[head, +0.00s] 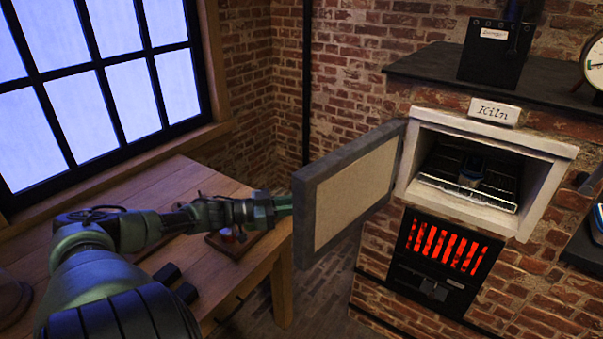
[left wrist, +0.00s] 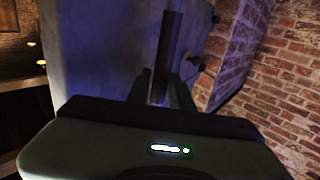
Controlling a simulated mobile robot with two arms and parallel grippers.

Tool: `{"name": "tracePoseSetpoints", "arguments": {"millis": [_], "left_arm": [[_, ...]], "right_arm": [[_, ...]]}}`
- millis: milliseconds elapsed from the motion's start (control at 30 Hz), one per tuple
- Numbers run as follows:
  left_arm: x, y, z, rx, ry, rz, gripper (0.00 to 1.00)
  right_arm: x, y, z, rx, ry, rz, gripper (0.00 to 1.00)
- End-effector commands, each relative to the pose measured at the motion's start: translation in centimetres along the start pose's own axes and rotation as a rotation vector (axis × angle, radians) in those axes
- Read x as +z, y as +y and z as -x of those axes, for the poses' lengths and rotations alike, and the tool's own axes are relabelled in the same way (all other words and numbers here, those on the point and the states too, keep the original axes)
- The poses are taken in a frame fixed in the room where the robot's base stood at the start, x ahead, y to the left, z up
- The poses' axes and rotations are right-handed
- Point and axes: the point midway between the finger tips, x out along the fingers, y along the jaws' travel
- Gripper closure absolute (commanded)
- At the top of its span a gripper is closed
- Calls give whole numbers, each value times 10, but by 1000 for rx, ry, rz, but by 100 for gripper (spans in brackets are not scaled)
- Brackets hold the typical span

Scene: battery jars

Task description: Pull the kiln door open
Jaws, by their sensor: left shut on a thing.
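The kiln (head: 427,190) is built into the brick wall, with a "Kiln" sign above its opening. Its door (head: 350,190) stands wide open, swung out to the left. Inside the chamber is a wire rack (head: 467,190) with a small jar-like item (head: 470,176) on it. My left gripper (head: 284,205) is at the door's outer edge, its fingertips partly hidden behind the door. In the left wrist view its fingers (left wrist: 160,92) are shut around a dark upright bar, the door handle (left wrist: 168,55). My right gripper is not in view.
A wooden table (head: 185,175) stands at the left under the window, with a small wooden tray (head: 235,243) near its corner. A glowing red grate (head: 445,247) is below the kiln opening. A dark shelf (head: 440,70) with a black box (head: 492,52) and a clock (head: 594,62) is above.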

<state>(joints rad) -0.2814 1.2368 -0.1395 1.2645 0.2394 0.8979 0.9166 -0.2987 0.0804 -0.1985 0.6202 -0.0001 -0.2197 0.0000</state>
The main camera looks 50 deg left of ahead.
Motion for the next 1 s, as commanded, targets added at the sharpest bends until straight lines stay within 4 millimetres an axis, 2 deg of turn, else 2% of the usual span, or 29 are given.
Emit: {"name": "tracePoseSetpoints", "arguments": {"millis": [233, 267, 333, 733, 1000], "left_arm": [[-2, -1, -1, -2, 3, -1, 100], [-2, -1, -1, -2, 3, -1, 76], [-2, -1, -1, -2, 4, -1, 57], [-1, 0, 3, -1, 0, 0, 57], [0, 0, 37, -1, -5, 1, 57]], "right_arm": [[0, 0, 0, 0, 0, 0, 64], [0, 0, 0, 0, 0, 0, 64], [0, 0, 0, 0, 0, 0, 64], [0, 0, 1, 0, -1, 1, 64], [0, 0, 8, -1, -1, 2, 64]]}}
